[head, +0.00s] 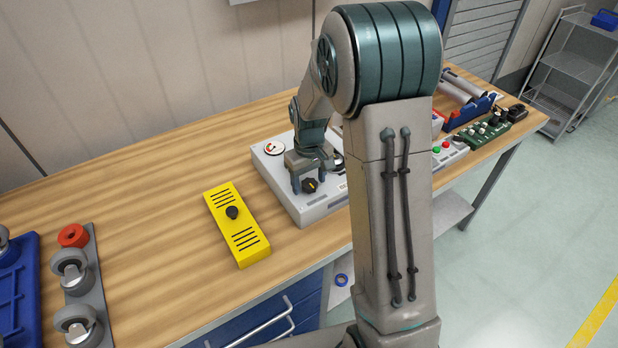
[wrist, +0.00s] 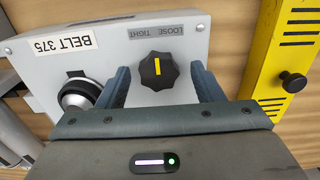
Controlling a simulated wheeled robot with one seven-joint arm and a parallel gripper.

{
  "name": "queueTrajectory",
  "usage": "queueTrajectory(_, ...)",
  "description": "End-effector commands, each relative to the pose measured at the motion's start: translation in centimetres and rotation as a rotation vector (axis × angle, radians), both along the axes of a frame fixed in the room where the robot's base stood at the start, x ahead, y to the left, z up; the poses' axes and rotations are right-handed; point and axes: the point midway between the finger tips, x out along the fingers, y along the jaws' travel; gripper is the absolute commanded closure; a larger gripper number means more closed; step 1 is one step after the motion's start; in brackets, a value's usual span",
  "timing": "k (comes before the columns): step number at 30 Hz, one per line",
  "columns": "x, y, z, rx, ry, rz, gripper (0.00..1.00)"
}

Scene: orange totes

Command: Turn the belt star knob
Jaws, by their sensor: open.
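The belt star knob (wrist: 160,71) is black with a yellow pointer line, on a light grey box (wrist: 205,50) labelled "BELT 375" with "LOOSE TIGHT" marked beside the knob. In the head view the knob (head: 310,185) sits on the front part of the box (head: 310,212). My gripper (wrist: 160,80) is open, with one blue-grey finger on each side of the knob. The fingers look apart from the knob; how deep they reach around it I cannot tell. In the head view my gripper (head: 309,178) points down at the box, and my arm hides the box's right part.
A yellow slotted block (head: 250,243) with a black knob stands left of the box. A round silver-and-black part (wrist: 78,95) on the box is close to the left finger. Bare wood (head: 150,180) lies between.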

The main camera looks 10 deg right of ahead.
Motion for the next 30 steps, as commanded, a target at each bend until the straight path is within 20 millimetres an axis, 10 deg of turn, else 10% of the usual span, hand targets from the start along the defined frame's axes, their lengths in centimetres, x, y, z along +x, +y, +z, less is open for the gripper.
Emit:
queueTrajectory(5, 0.01, 0.00, 0.01, 0.000, 0.000, 0.000, 0.42)
queueTrajectory(10, 0.01, 0.00, 0.03, 0.000, 0.000, 0.000, 0.84)
queueTrajectory(30, 0.07, 0.07, -0.06, 0.000, -0.002, -0.242, 0.84)
